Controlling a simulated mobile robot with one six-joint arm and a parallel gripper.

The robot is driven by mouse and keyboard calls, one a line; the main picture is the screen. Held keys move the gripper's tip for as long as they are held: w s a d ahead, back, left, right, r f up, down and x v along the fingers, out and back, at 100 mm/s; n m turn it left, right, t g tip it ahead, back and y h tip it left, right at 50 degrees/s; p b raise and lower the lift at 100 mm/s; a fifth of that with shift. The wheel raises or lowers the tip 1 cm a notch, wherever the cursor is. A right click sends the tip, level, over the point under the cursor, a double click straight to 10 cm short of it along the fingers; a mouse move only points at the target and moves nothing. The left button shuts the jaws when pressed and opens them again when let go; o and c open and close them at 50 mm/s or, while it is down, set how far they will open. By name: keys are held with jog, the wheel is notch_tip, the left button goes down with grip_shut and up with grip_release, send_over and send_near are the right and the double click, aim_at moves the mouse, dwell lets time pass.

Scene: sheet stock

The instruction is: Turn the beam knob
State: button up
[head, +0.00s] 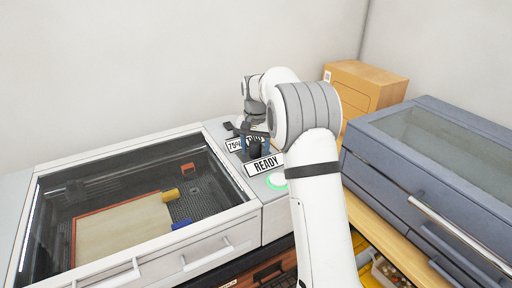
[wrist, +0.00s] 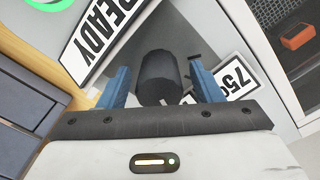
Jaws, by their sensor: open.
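The beam knob (wrist: 158,77) is a dark grey cylinder on the light control panel of the machine. In the wrist view it stands between the two blue fingers of my gripper (wrist: 158,85). The fingers are open, with a visible gap on each side of the knob. In the head view my gripper (head: 254,146) is over the panel, and the knob is hard to tell apart from it. A READY label (wrist: 92,40) and a label reading 75 (wrist: 236,77), partly covered by a finger, lie on either side of the knob.
The machine's glass lid (head: 110,185) is shut over a bed with a sheet and small coloured blocks. A green-lit button (head: 276,181) is beside the READY label. A blue-grey cabinet (head: 385,175) and a wooden drawer box (head: 362,88) stand to the right.

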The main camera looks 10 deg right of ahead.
aim_at(255, 142)
notch_tip(255, 142, up, 7)
jog(key=shift+f+b, duration=0.1)
jog(key=shift+b, duration=0.45)
jog(key=shift+r, duration=0.5)
